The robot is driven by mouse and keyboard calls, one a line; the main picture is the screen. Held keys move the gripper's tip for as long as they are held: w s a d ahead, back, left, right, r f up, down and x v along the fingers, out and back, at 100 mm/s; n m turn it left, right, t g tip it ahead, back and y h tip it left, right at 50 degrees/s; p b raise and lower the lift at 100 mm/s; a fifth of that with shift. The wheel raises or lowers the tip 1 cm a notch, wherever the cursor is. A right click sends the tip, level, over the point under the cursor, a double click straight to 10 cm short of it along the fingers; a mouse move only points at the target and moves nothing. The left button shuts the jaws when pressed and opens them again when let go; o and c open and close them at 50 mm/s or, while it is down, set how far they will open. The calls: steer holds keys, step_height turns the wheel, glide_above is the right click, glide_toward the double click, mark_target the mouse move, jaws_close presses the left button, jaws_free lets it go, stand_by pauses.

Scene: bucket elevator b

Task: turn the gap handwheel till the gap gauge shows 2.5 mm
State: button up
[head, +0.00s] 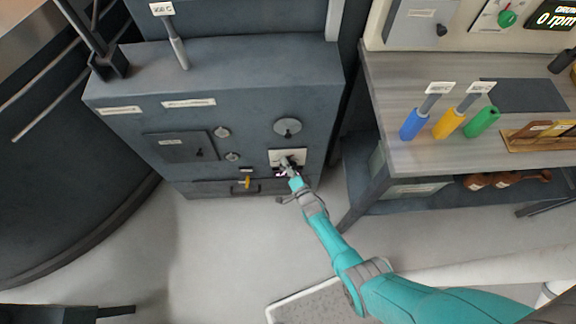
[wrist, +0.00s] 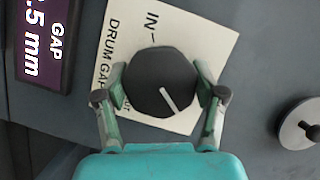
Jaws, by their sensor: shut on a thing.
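The gap handwheel (wrist: 160,80) is a round black knob with a white pointer line, on a cream plate (wrist: 212,35) lettered "DRUM GAP", "IN –" and, partly hidden, "OUT". The line points down and right in the wrist view. My gripper (wrist: 161,90) is shut on the knob, one finger on each side. The gap gauge (wrist: 40,45) is a dark display at the upper left, reading ".5 mm" under "GAP"; its leading digit is cut off by the picture edge. In the head view my gripper (head: 288,168) is at the cream plate (head: 300,155) and mostly hides the knob.
A grey round disc (head: 287,127) is above the plate on the dark cabinet (head: 230,80); it also shows in the wrist view (wrist: 304,124). A yellow-handled lever (head: 247,182) is left of my gripper. A workbench (head: 400,100) with coloured-handled tools stands at right.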

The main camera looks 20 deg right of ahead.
steer(key=shift+d, duration=0.1)
steer(key=o, duration=1.1)
steer(key=shift+o, duration=0.2)
steer(key=shift+s, duration=0.1)
steer(key=s+r, duration=0.1)
steer(key=s, duration=1)
steer(key=shift+s+d+r, duration=0.3)
steer(key=shift+s, duration=0.05)
